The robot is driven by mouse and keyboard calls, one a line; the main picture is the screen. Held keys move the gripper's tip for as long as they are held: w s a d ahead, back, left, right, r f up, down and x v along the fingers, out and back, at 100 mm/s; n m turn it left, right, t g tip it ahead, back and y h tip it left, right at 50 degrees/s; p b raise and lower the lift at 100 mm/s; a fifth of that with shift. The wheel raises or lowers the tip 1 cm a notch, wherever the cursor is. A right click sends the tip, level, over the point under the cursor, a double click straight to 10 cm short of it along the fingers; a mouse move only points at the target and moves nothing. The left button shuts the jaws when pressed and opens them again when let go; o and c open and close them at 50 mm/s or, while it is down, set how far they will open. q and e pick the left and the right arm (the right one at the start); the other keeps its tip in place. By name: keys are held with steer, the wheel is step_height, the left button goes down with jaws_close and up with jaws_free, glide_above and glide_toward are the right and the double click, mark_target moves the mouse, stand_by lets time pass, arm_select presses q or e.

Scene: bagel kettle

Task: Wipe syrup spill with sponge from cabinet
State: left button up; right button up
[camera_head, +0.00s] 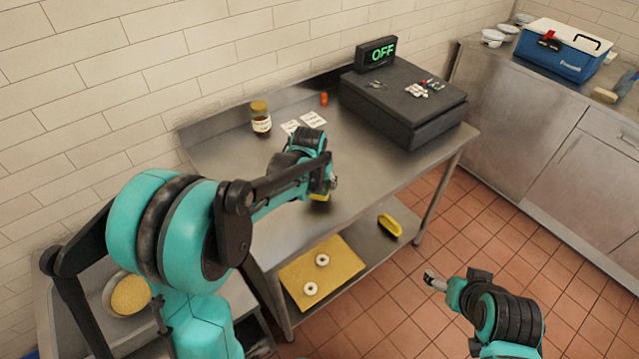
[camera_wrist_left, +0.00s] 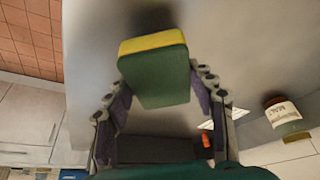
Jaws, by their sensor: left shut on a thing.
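My left gripper (camera_head: 325,183) is shut on a sponge over the steel table (camera_head: 400,165). The sponge is yellow on one layer and green on the other. It shows as a small yellow edge (camera_head: 320,197) in the head view, mostly hidden by the gripper. In the left wrist view the sponge (camera_wrist_left: 155,75) sits between the fingers, against the grey table surface. I cannot tell if it touches the table. No syrup spill stands out in either view. My right gripper (camera_head: 435,281) is over the tiled floor, right of the table; its jaw opening is unclear.
A jar (camera_head: 260,117), paper cards (camera_head: 313,119) and a small orange item (camera_head: 324,99) stand at the table's back. A dark box (camera_head: 400,105) fills its right end. The lower shelf holds a yellow tray (camera_head: 335,262). A blue cooler (camera_head: 562,52) sits on the right counter.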

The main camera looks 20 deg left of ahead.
arm_select(q)
steer(key=shift+r+p, duration=0.6)
steer(key=shift+r, duration=0.5)
steer(key=shift+r+p, duration=1.2)
steer(key=shift+r, duration=0.4)
steer(key=shift+f, duration=0.1)
